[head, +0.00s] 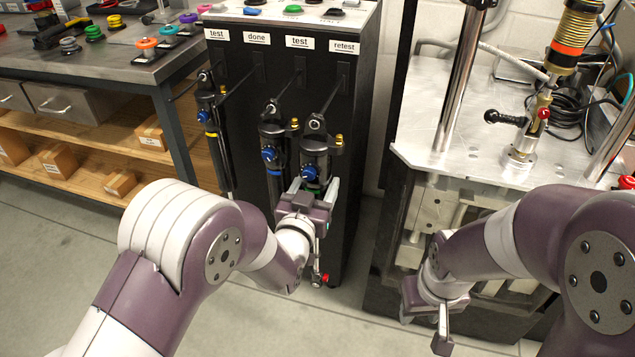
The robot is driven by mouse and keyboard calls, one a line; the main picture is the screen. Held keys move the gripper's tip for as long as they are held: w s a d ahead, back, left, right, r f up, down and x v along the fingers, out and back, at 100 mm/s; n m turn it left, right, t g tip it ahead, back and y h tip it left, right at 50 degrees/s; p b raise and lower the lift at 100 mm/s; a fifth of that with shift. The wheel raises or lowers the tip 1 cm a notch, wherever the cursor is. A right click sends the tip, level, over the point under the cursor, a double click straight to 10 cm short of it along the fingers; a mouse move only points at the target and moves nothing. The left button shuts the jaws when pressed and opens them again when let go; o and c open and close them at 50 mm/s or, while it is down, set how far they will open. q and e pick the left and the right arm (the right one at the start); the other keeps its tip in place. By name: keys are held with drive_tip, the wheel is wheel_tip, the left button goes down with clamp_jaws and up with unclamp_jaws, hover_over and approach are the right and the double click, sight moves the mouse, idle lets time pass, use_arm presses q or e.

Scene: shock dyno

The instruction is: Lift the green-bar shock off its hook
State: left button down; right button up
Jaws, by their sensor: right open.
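The green-bar shock (314,150) hangs by its top eye from a hook on the black cabinet, the rightmost of the hanging shocks. It has a blue knob and a brass fitting; a bit of green shows low on its body, at my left gripper. My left gripper (313,186) has its fingers apart on either side of this shock's lower body; I cannot tell whether they press on it. The shock's lower part is partly hidden by the gripper. My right gripper (428,322) is open and empty, low in front of the dyno machine.
Another shock (271,150) hangs close to the left, and a yellow-banded one (210,130) farther left. The black cabinet (300,90) has labels above its hooks. The dyno (455,160) stands right, the workbench (75,75) left. Floor (60,270) is clear at front left.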

use_arm(q)
drive_tip(key=shift+s+r, duration=0.2)
drive_tip(key=shift+r, duration=0.05)
drive_tip(key=shift+s+a, duration=0.1)
drive_tip(key=shift+s, duration=0.05)
drive_tip(key=shift+s+a, duration=0.2)
drive_tip(key=shift+s, duration=0.55)
drive_tip(key=shift+s+a, duration=0.1)
drive_tip(key=shift+s, duration=0.2)
drive_tip(key=shift+p+v, duration=0.45)
drive_tip(key=shift+v, duration=1.85)
